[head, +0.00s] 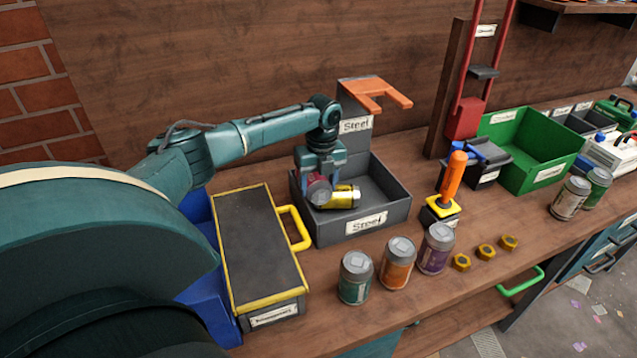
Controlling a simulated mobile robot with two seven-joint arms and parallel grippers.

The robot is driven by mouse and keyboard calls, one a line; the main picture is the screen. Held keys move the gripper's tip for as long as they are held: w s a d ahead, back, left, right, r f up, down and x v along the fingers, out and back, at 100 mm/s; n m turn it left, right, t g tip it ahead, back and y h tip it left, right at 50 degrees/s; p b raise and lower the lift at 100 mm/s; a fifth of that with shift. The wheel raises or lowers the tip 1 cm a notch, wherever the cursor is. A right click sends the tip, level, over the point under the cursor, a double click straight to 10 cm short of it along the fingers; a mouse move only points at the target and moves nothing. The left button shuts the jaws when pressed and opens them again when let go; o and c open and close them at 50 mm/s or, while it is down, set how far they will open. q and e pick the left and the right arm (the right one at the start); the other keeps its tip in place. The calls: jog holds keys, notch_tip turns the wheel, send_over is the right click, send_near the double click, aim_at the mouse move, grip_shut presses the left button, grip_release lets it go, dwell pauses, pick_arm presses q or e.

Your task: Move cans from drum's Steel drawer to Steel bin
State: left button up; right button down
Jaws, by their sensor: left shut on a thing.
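The grey Steel bin (395,205) stands on the bench in the middle, with a Steel label on its front. A taller grey part with another Steel label (355,126) and an orange fork-shaped top (376,90) rises behind it. My left gripper (320,172) points down over the left part of the bin, shut on a dark red can (318,190) with a grey end facing me. A yellow can (345,197) lies on its side in the bin, right beside the held can. I cannot make out the drum's Steel drawer. My right gripper is not in view.
Several upright cans, such as the orange one (397,264), stand along the bench front. A black-topped, yellow-edged box (255,245) with a yellow handle is left of the bin. An orange-handled tool (452,180) and a green bin (530,148) are to the right.

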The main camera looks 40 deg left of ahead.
pick_arm(q)
jog(key=shift+f, duration=0.6)
jog(key=o, duration=1)
jog(key=shift+c, duration=0.2)
jog(key=shift+r, duration=0.1)
notch_tip(320, 180, up, 13)
jog(key=shift+w+d+b, duration=0.15)
jog(key=shift+w+b, duration=0.2)
jog(key=shift+b, duration=0.05)
